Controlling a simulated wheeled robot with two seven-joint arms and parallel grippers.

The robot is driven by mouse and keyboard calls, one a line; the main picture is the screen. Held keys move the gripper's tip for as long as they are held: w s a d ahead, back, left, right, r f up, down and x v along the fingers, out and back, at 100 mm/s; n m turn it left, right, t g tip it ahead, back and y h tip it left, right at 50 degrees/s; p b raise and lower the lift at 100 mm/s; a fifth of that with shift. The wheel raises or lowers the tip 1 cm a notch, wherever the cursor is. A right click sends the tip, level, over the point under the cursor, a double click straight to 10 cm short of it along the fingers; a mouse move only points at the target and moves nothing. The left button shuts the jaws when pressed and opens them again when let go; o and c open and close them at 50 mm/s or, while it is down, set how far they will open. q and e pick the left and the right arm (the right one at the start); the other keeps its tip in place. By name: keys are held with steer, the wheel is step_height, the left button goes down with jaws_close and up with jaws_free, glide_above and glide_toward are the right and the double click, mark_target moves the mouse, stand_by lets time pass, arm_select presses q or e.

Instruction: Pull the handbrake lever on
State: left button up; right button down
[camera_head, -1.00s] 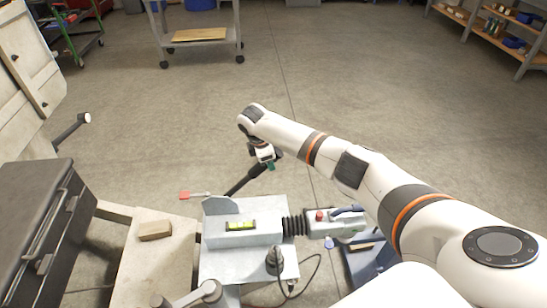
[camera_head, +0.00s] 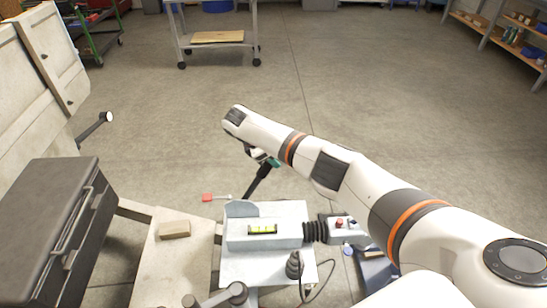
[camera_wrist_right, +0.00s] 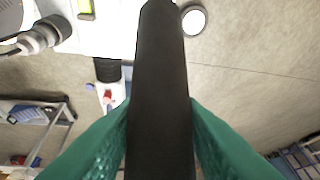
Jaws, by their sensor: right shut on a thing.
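The black handbrake lever (camera_head: 259,179) rises at a slant from behind the grey metal coupling housing (camera_head: 285,228). My right gripper (camera_head: 267,160) is shut around the lever's upper part. In the right wrist view, the lever (camera_wrist_right: 160,55) runs through the middle of the picture. The green fingers of my right gripper (camera_wrist_right: 160,112) press on it from both sides. The wrist hides part of the grip in the head view. My left gripper is not in view.
A red-tipped rod (camera_head: 208,197) sticks out left of the housing. A spirit level (camera_head: 262,229) lies on the housing. A wooden block (camera_head: 174,229) lies on the frame beside a dark toolbox (camera_head: 50,225). The floor beyond is clear up to a wheeled cart (camera_head: 217,42).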

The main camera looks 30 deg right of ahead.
steer(key=shift+w+a, duration=0.1)
steer(key=shift+a, duration=0.1)
steer(key=c, duration=1)
jaws_free()
steer(key=v, duration=1.2)
steer(key=shift+f, duration=0.1)
